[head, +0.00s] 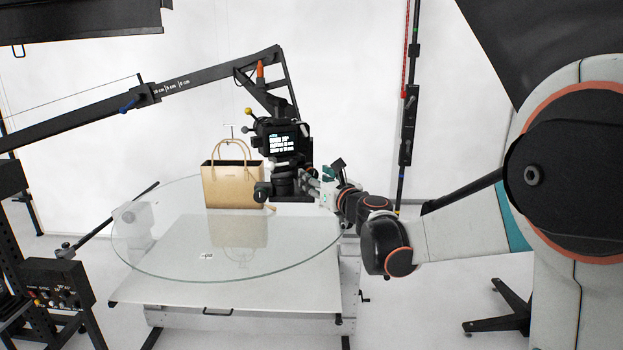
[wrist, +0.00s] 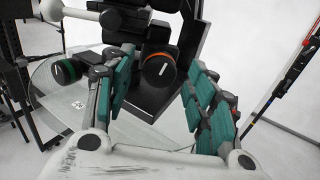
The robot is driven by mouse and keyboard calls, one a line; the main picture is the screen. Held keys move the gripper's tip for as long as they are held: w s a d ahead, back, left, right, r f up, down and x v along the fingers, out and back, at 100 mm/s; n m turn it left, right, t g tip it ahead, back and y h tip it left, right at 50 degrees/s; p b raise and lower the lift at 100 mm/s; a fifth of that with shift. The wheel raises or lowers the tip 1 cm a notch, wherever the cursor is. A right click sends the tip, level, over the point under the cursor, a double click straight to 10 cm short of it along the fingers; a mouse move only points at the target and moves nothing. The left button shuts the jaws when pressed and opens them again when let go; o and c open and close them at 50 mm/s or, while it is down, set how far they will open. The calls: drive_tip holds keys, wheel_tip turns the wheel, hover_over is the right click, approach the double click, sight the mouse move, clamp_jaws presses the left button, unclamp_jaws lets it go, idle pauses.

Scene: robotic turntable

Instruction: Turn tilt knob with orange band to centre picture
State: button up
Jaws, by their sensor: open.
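The tilt knob with the orange band (wrist: 158,70) is a dark round knob on the black camera head, in the middle of the wrist view. My gripper (wrist: 159,63) is open, its teal-padded fingers on either side of the knob with visible gaps. The knob lies beyond or between the fingertips; the exact depth is unclear. In the head view my gripper (head: 314,186) is at the right of the camera head, below the camera (head: 282,138), and the orange band cannot be made out there. The camera screen is lit, but its picture is too small to read.
A second knob with a green band (wrist: 64,73) is at the left in the wrist view. A tan handbag (head: 232,187) stands on the round glass turntable (head: 165,255). The black boom arm (head: 190,83) holds the camera from above. A dark vertical pole (head: 407,130) stands behind my arm.

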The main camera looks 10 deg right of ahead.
drive_tip(key=shift+x, duration=1.15)
drive_tip(key=c, duration=1.1)
drive_tip(key=shift+o, duration=0.2)
drive_tip(key=shift+n, duration=0.3)
